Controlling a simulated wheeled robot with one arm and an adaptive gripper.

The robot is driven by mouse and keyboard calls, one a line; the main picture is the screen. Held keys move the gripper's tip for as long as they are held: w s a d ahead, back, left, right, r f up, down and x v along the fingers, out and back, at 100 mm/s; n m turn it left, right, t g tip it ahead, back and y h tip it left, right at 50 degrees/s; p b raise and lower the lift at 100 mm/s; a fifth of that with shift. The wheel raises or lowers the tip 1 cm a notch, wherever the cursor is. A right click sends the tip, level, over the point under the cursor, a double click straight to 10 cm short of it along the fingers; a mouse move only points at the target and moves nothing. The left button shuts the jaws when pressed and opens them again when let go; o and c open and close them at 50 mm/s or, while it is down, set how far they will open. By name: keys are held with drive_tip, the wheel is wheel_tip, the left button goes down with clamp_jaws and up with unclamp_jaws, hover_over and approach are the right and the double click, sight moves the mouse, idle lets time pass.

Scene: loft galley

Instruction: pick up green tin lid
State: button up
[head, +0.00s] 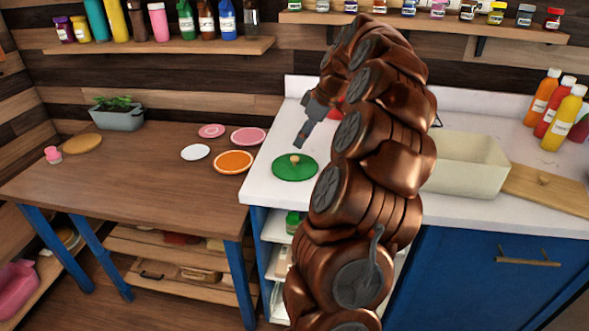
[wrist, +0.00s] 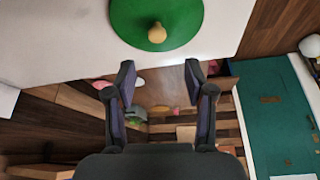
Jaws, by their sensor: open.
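The green tin lid (head: 287,171) is a flat green disc with a small tan knob. It lies on the white countertop (head: 262,192) near its left front corner, beside the wooden table. My gripper (head: 299,146) hangs above and slightly beyond the lid in the head view, apart from it. In the wrist view the lid (wrist: 175,22) is at the top edge, cut off by the frame, with its knob toward me. My open gripper (wrist: 161,80) shows two spread fingers below the lid in the picture, with nothing between them.
A wooden table (head: 130,175) on the left holds an orange plate (head: 233,162), a white plate (head: 195,152), pink plates and a potted plant (head: 118,113). A cream bin (head: 465,163) stands right of my arm. Bottles (head: 563,123) stand at the far right. Shelves hang above.

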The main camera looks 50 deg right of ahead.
sight(295, 158)
drive_tip(key=shift+d+p+x, duration=0.2)
drive_tip(key=shift+p+x, duration=0.1)
drive_tip(key=shift+x, duration=1)
drive_tip(key=shift+s+p+x, duration=0.2)
drive_tip(key=shift+p+x, duration=0.25)
drive_tip(key=shift+x, duration=0.55)
drive_tip(key=shift+s+p+x, duration=0.15)
drive_tip(key=shift+p+x, duration=0.25)
drive_tip(key=shift+x, duration=0.6)
drive_tip(key=shift+w+f, duration=0.2)
drive_tip(key=shift+f, duration=0.45)
clamp_jaws()
